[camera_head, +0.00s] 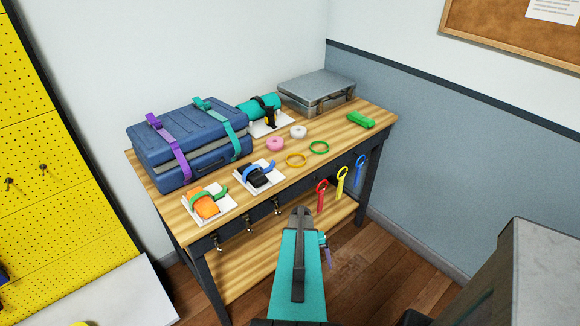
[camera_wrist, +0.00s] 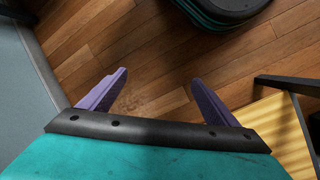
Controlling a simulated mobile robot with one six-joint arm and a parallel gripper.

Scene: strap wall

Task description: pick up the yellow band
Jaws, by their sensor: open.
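A yellow-orange ring-shaped band (camera_head: 296,160) lies flat on the wooden workbench top (camera_head: 345,141), near its front edge. A green band (camera_head: 319,147) lies just right of it. A yellow strap with a loop (camera_head: 341,184) hangs at the bench front, between a red strap (camera_head: 321,197) and a blue strap (camera_head: 360,172). My gripper (camera_wrist: 158,76) shows in the wrist view with its two purple fingers apart and nothing between them, above the wooden floor. In the head view its purple fingers are partly hidden by my arm, low in front of the bench, apart from the bands.
A strapped blue suitcase (camera_head: 165,143), a grey case (camera_head: 317,88), a pink roll (camera_head: 275,144), a white roll (camera_head: 298,131) and a green block (camera_head: 361,120) stand on the bench. White trays hold orange (camera_head: 204,204) and black (camera_head: 259,173) bundles. Hooks (camera_head: 248,221) line the front edge.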

